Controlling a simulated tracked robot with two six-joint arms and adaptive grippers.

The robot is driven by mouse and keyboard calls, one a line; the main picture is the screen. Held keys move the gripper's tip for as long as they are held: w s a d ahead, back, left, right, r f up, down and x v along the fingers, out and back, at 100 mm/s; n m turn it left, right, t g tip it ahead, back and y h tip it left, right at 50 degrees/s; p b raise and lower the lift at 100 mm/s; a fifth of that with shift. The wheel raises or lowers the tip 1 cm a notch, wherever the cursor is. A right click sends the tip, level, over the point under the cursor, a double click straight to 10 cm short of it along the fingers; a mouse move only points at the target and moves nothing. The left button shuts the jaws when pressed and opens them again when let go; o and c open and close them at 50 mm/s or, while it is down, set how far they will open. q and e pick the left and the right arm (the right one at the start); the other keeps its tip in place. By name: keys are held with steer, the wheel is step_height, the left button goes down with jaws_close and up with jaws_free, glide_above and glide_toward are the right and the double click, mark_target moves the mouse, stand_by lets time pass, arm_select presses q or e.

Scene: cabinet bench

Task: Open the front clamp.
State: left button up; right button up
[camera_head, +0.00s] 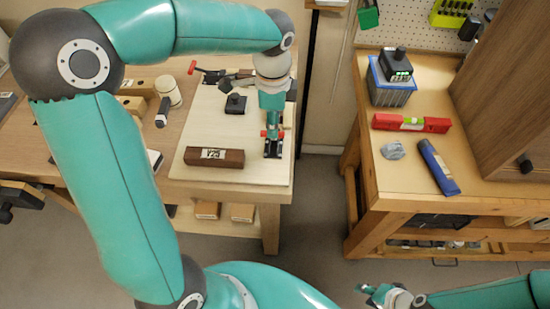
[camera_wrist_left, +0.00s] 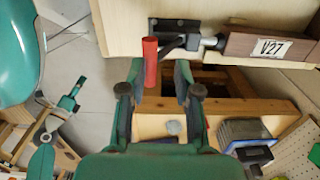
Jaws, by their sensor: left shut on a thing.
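The front clamp (camera_head: 272,149) is a dark toggle clamp at the front right of the pale board, beside a brown block (camera_head: 214,156) labelled V27. In the left wrist view, the clamp's metal body (camera_wrist_left: 180,36) lies next to the block, with its red handle (camera_wrist_left: 150,62) between my fingers. My left gripper (camera_head: 271,134) is over the clamp from above and shut on the red handle; its fingers also show in the left wrist view (camera_wrist_left: 158,85). My gripper hides part of the clamp in the head view. My right gripper (camera_head: 382,293) is low at the bottom right, away from the benches.
A second red-handled clamp (camera_head: 218,76) lies at the back of the board. A small black object (camera_head: 236,104) stands between. The right bench holds a red level (camera_head: 411,123), a blue tube (camera_head: 438,167) and a grey lump (camera_head: 393,150). A floor gap separates the benches.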

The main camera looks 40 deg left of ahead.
arm_select(q)
steer(key=shift+o, duration=0.6)
steer(key=shift+w+a+r, duration=0.1)
steer(key=shift+w+a, duration=0.15)
steer(key=shift+w, duration=0.15)
steer(key=shift+o, duration=0.6)
steer(key=shift+w+a+r+p, duration=0.1)
steer(key=shift+w+a+p, duration=0.15)
steer(key=shift+p, duration=0.25)
steer(key=shift+o, duration=0.8)
steer(key=shift+w, duration=0.2)
steer(key=shift+o, duration=0.8)
steer(key=shift+w+a, duration=0.15)
steer(key=shift+w, duration=0.05)
steer(key=o, duration=0.7)
steer(key=shift+w+f, duration=0.15)
steer(key=shift+f, duration=0.05)
